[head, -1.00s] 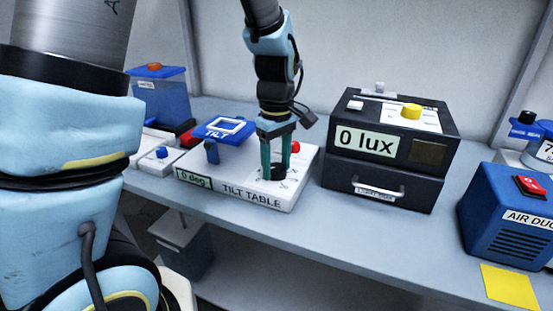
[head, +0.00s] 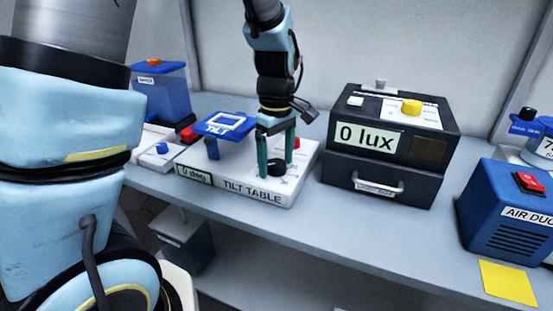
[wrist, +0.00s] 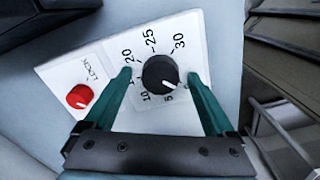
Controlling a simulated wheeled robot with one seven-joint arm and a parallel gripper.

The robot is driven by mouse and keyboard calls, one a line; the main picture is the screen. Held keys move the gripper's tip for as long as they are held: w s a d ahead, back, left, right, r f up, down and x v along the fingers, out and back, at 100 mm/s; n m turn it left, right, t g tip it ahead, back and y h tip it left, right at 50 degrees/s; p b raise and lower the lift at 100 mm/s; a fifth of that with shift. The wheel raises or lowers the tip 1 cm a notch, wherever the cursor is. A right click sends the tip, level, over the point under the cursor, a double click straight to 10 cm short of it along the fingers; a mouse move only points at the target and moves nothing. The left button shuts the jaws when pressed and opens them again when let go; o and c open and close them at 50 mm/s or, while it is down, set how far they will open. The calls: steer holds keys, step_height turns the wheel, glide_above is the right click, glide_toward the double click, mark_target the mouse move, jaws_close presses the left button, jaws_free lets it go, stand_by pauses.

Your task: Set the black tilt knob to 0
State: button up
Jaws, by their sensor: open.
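The black tilt knob (head: 277,168) sits on the white panel of the tilt table (head: 252,197). In the wrist view, the knob (wrist: 160,73) has a white pointer aimed to the lower right, just past the 5 mark. My gripper (head: 276,167) is open above the panel. In the wrist view its green fingers (wrist: 159,75) stand either side of the knob, with gaps on both sides.
A red LOCK knob (wrist: 79,96) is beside the dial. A black light box (head: 385,150) reading 0 lux stands to the right. Bench is free in front of the light box.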

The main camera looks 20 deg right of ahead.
mark_target(277, 163)
step_height(277, 163, up, 11)
steer(key=b, duration=0.1)
stand_by(0.6)
steer(key=shift+f, duration=0.1)
